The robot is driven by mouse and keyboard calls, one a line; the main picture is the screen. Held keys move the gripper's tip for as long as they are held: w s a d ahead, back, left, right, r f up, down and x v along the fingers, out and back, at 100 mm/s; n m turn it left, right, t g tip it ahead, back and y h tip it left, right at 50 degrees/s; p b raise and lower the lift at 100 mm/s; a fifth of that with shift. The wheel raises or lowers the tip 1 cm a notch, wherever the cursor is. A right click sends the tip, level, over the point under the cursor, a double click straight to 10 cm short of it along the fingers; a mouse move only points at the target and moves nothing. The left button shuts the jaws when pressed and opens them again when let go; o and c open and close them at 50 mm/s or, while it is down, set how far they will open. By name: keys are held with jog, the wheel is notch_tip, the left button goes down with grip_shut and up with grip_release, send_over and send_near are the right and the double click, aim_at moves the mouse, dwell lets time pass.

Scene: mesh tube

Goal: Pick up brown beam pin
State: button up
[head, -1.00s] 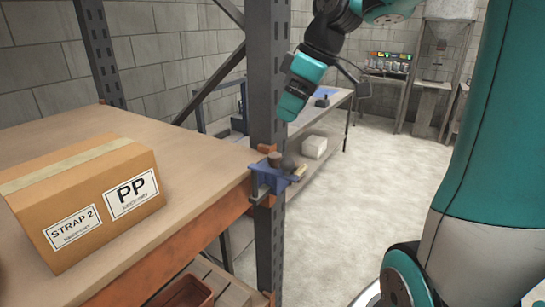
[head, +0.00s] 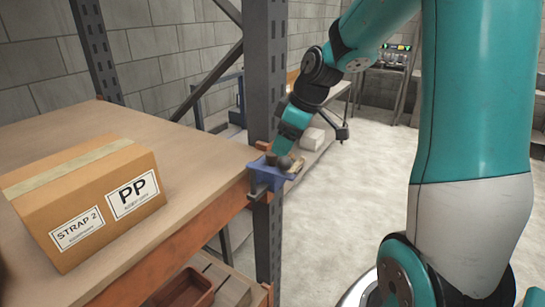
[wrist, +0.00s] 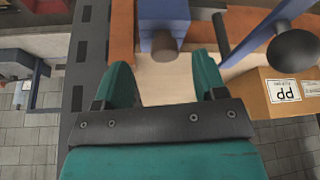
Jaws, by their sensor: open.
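The brown beam pin (wrist: 164,46) shows in the wrist view as a short brown cylinder seen near its end, against a blue bracket (wrist: 165,12). My gripper (wrist: 162,72) is open, with one teal finger on each side below the pin in the picture. The pin lies in line with the gap, and I see no contact. In the head view my gripper (head: 282,150) is low over the blue bracket (head: 265,182) on the grey rack post. Small dark and tan parts crowd there, and the gripper partly hides them, so I cannot single out the pin.
The grey post (head: 265,95) stands close beside the gripper. A cardboard box (head: 85,200) sits on the wooden shelf (head: 190,150) to the left. A dark round knob (wrist: 291,50) shows at the right of the wrist view.

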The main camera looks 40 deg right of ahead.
aim_at(272, 158)
jog(key=p+x, duration=0.1)
jog(key=x, duration=0.2)
jog(key=shift+w+a+f+p, duration=0.2)
jog(key=shift+w+a+p, duration=0.1)
jog(key=shift+a+p, duration=0.15)
jog(key=shift+w+f, duration=0.15)
jog(key=shift+f, duration=0.3)
jog(key=c, duration=1)
jog(key=shift+r, duration=0.15)
